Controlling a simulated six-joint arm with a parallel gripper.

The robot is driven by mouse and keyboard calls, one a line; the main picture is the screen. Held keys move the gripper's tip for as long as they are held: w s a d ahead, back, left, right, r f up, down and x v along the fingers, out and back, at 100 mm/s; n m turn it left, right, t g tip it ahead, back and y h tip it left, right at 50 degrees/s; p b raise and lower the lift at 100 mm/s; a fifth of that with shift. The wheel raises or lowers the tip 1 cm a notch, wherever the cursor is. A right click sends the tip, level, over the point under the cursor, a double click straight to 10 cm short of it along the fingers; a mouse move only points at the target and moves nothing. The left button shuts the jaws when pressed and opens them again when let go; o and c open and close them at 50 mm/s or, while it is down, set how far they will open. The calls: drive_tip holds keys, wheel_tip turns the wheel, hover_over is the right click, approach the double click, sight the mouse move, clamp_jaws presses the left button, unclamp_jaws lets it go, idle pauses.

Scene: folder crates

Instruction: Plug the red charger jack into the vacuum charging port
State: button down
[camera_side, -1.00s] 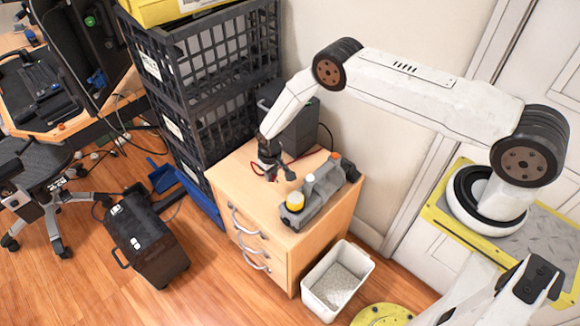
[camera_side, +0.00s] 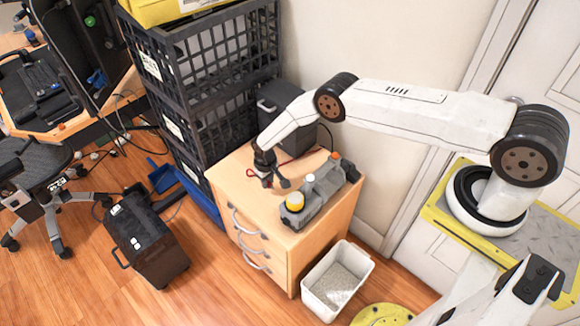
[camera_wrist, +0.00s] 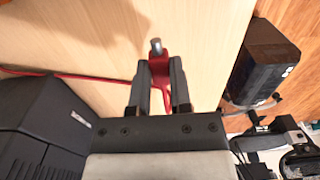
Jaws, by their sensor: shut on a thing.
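The red charger jack (camera_wrist: 158,68) with its metal tip is between the two fingers of my gripper (camera_wrist: 159,78) in the wrist view. My gripper is shut on it, and the tip points away from the wrist. A red cable (camera_wrist: 70,76) runs off to the left. In the side view my gripper (camera_side: 276,182) is low over the wooden cabinet, just left of the grey vacuum (camera_side: 322,192) with its yellow and white parts. The jack is apart from the vacuum as far as I can see. The charging port cannot be made out, and the vacuum is not in the wrist view.
The wooden cabinet (camera_side: 246,218) has bare top around the gripper. A white bin (camera_side: 312,297) and a black case (camera_side: 160,262) are on the floor.

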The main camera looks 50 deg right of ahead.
sight(269, 193)
drive_tip(key=shift+f, duration=0.25)
drive_tip(key=shift+f, duration=2)
drive_tip(key=shift+c, duration=2.3)
unclamp_jaws()
drive_tip(key=shift+r, duration=0.2)
drive_tip(key=shift+r, duration=1.35)
drive_tip(key=shift+r, duration=3.9)
